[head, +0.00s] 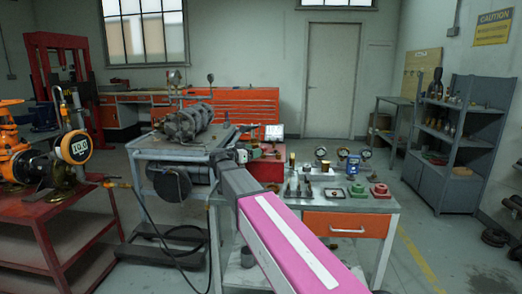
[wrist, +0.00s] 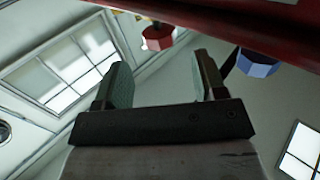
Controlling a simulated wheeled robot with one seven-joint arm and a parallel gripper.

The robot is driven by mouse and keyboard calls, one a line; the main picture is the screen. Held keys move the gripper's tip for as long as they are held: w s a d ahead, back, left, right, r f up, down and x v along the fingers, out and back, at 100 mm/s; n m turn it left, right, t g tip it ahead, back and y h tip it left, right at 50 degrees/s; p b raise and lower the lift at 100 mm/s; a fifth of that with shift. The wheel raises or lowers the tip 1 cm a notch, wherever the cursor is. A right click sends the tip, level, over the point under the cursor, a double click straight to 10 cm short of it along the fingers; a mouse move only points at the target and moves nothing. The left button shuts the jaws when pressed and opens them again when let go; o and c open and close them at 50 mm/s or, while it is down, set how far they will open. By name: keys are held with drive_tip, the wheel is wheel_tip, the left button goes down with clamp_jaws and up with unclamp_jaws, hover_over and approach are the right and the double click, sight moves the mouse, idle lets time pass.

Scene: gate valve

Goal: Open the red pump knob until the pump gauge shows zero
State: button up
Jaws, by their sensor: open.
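In the wrist view a small red knob (wrist: 157,38) hangs beside the edge of a dark red body (wrist: 220,25). My gripper (wrist: 158,72) is open and empty. The knob is beyond the fingertips, roughly in line with the gap between them, apart from both fingers. In the head view my gripper (head: 243,153) is small and dark beside a red box (head: 267,168) on the bench; I cannot make out the knob there. A round gauge (head: 76,147) with an orange rim is on the left table; its digits look like 100, with any decimal point unclear.
A blue knob (wrist: 257,62) is right of the red one. A grey machine (head: 185,122) stands left of my gripper, with a black hose (head: 145,212) below. An orange valve (head: 15,150) sits on the red table (head: 60,215). Small parts cover the bench (head: 345,203) at right.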

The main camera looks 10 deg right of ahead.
sight(263, 150)
drive_tip(key=shift+x, duration=2.4)
drive_tip(key=c, duration=0.9)
